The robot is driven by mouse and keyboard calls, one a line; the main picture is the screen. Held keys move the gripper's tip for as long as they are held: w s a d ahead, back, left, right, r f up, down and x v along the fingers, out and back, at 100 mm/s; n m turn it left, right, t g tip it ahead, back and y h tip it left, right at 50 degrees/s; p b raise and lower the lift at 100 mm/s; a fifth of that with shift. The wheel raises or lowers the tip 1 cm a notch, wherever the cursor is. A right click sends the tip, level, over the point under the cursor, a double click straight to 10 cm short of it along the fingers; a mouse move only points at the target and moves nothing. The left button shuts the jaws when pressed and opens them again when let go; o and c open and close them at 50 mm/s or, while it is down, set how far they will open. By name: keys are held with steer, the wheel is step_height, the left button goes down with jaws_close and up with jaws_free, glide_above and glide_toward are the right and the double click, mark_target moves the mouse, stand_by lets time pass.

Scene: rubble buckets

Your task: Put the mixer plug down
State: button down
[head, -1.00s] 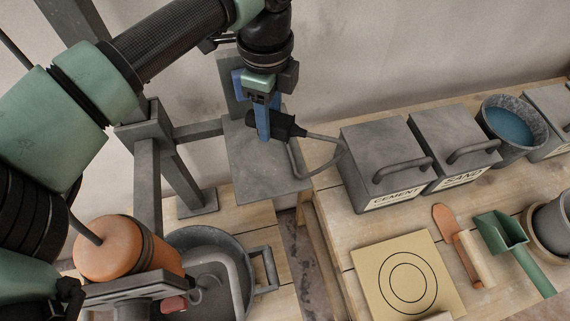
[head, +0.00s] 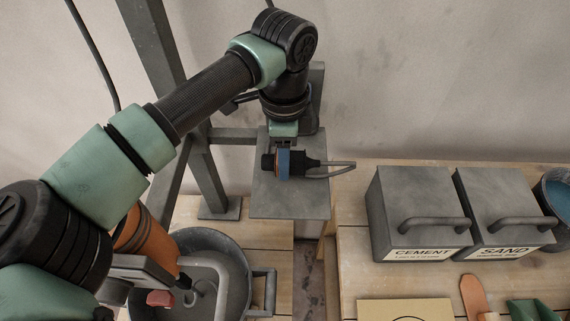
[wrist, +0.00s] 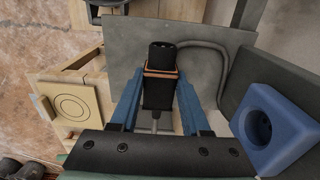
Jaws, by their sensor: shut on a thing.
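The black mixer plug (head: 310,162) is held between the blue fingers of my gripper (head: 284,163), over the grey metal shelf (head: 290,203) in the head view. The plug lies roughly level, its grey cable leaving to the right. In the wrist view the plug (wrist: 158,92) sits between both fingers (wrist: 157,108), an orange band around it. The cable curves over the grey shelf (wrist: 122,60). I cannot tell whether the plug touches the shelf. A blue socket (wrist: 264,125) on a grey upright is at the right of the wrist view, apart from the plug.
A grey mixing bucket (head: 238,275) with the mixer (head: 140,235) stands below left. The cement box (head: 415,215) and sand box (head: 505,205) stand on the wooden bench to the right. A gap separates that bench from the bucket's platform. A grey post rises behind my arm.

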steer(key=shift+f, duration=1.5)
steer(key=shift+f, duration=0.1)
steer(key=shift+c, duration=1.9)
jaws_free()
step_height(320, 180, up, 12)
steer(key=shift+r, duration=0.15)
